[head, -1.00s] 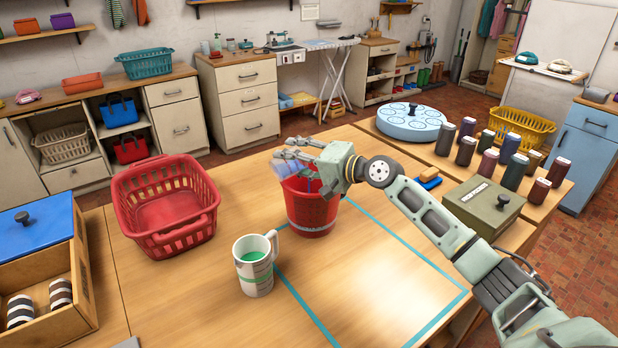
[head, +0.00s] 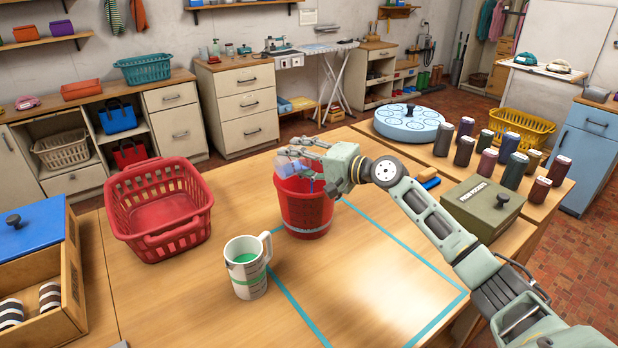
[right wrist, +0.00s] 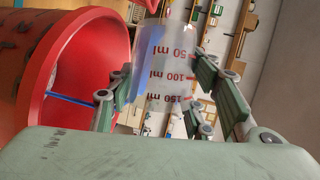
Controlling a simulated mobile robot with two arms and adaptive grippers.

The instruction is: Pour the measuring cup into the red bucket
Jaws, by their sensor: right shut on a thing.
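The red bucket (head: 306,215) stands on the wooden table near the back edge of the teal tape outline. My right gripper (head: 318,160) is at the bucket's rim, on its right side. It is shut on the clear measuring cup (head: 288,166), which is tilted over the bucket's mouth. In the right wrist view the cup (right wrist: 165,72) shows red ml markings between the fingers (right wrist: 163,95), and the bucket's open rim (right wrist: 100,28) is at left. I cannot tell whether anything is left in the cup or flowing out. My left gripper is out of view.
A white mug with green contents (head: 247,274) stands in front of the bucket. A red basket (head: 160,235) is to the left, a wooden box (head: 62,290) at far left. A green lidded box (head: 480,212) and several dark bottles (head: 509,147) stand at right.

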